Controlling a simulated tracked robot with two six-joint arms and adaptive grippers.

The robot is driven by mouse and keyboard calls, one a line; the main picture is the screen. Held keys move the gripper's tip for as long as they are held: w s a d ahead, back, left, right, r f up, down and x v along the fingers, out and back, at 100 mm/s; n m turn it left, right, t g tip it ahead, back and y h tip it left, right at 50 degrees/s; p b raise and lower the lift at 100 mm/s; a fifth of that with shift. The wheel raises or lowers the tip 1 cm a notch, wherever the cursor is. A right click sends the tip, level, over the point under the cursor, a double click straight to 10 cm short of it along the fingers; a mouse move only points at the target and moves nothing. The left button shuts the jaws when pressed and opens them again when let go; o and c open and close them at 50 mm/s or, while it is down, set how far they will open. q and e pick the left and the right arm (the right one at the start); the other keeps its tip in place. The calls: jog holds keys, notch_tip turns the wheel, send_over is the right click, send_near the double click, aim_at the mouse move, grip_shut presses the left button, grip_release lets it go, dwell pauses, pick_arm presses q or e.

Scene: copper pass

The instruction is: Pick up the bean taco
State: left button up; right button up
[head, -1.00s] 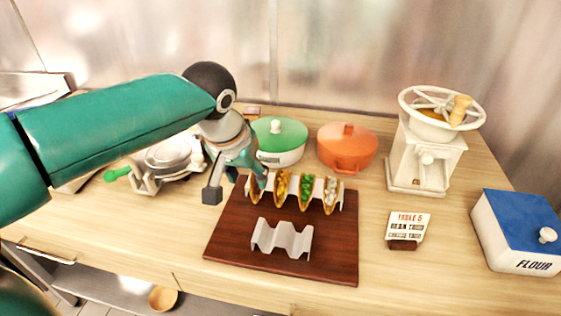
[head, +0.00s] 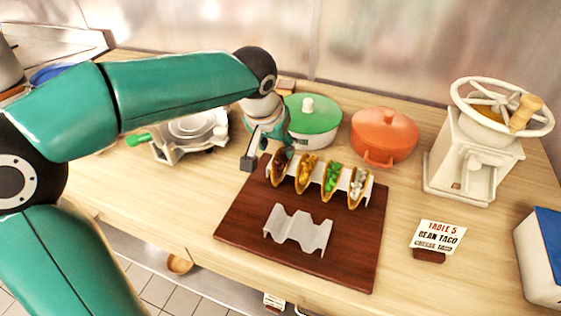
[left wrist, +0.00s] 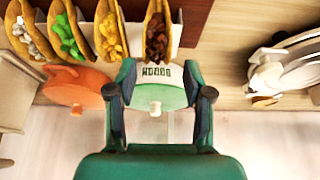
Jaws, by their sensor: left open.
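The bean taco, with dark brown filling, is the leftmost taco in the white rack on the brown board in the head view (head: 279,168). In the left wrist view the bean taco (left wrist: 158,36) is upright at the top centre, just beyond the fingertips. My left gripper (head: 267,153) is open at the rack's left end, close to the bean taco and partly hiding it. In the left wrist view the open fingers (left wrist: 158,72) have nothing between them but the view of the green pot behind. My right gripper is not in view.
Three other tacos (head: 333,178) stand to the right in the rack. An empty wavy rack (head: 298,229) sits in front on the board (head: 345,265). A green pot (head: 316,115) and orange pot (head: 384,137) stand behind. An order card (head: 440,236) stands right, a press (head: 185,133) left.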

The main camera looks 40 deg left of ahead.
aim_at(283, 154)
pick_arm(q)
jog(key=shift+w+p+x, duration=0.2)
jog(key=shift+w+x, duration=0.05)
jog(key=shift+x, duration=1.25)
jog(key=shift+w+p+x, duration=0.15)
jog(key=shift+w+x, duration=0.05)
jog(key=shift+x, duration=1.35)
jog(key=shift+r, duration=0.2)
jog(key=c, duration=1)
jog(key=shift+o, duration=0.2)
jog(key=shift+r, duration=0.1)
